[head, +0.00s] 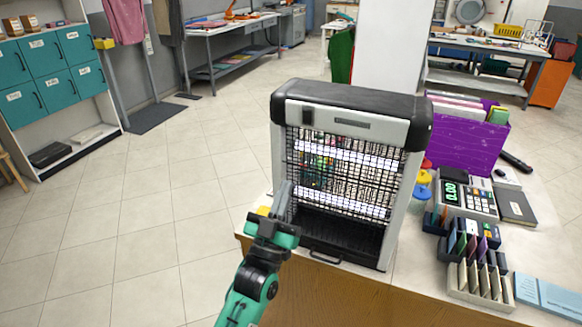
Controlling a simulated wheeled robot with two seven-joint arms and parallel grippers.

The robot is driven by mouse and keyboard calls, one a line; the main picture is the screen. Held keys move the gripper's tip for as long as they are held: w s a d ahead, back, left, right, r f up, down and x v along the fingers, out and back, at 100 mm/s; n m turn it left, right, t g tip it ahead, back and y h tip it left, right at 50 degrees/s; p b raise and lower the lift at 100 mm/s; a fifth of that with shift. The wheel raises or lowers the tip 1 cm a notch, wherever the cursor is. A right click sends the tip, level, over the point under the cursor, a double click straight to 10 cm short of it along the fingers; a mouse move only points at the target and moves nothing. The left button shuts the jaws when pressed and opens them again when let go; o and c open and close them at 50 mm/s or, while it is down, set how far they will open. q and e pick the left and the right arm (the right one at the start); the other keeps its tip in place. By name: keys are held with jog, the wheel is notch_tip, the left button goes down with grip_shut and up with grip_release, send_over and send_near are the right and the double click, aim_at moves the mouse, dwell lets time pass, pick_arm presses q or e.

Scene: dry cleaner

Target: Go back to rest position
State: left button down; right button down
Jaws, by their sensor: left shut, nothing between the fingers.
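My left arm comes in from the bottom of the head view, and its left gripper (282,200) is raised in front of the bug-zapper-like machine. The gripper is shut and holds nothing. It overlaps the machine's lower left side in the picture; I cannot tell whether it touches it. My right gripper is not in view.
The black-and-grey machine (352,107) with a wire grille stands on the wooden counter (335,300). To its right are a purple file box (455,143), a calculator-like device (465,198), card holders (480,283) and a dark notebook (515,205). Open tiled floor (130,210) lies to the left.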

pick_arm(q)
notch_tip(320, 180, down, 26)
jog(key=w+a+g+y, duration=0.1)
jog(key=w+g+y, duration=0.1)
jog(key=g, duration=0.4)
jog(key=s+a+f+g+y, duration=0.1)
jog(key=s+f+g, duration=0.15)
jog(key=f, duration=0.55)
jog(key=s+a+f+g, duration=0.2)
jog(key=s+f, duration=0.1)
jog(key=f, duration=0.5)
jog(key=s+a+f+g+y, duration=0.1)
jog(key=s+f+g, duration=0.15)
jog(key=f, duration=0.55)
jog(key=s+a+f+g+y, duration=0.15)
jog(key=s+a+f, duration=0.25)
jog(key=s+f, duration=0.7)
jog(key=s+a+f+g, duration=0.3)
jog(key=s+f, duration=0.2)
jog(key=s, duration=0.6)
jog(key=s+a+f+g+y, duration=0.1)
jog(key=s+a+f+g, duration=0.2)
jog(key=s, duration=0.9)
jog(key=s+a+f+n+g+y, duration=0.1)
jog(key=s+a+f+g, duration=0.2)
jog(key=s+f, duration=0.6)
jog(key=shift+s+a+f, duration=0.2)
jog(key=shift+s+a, duration=0.85)
jog(key=shift+s, duration=0.2)
jog(key=shift+g+y, duration=0.25)
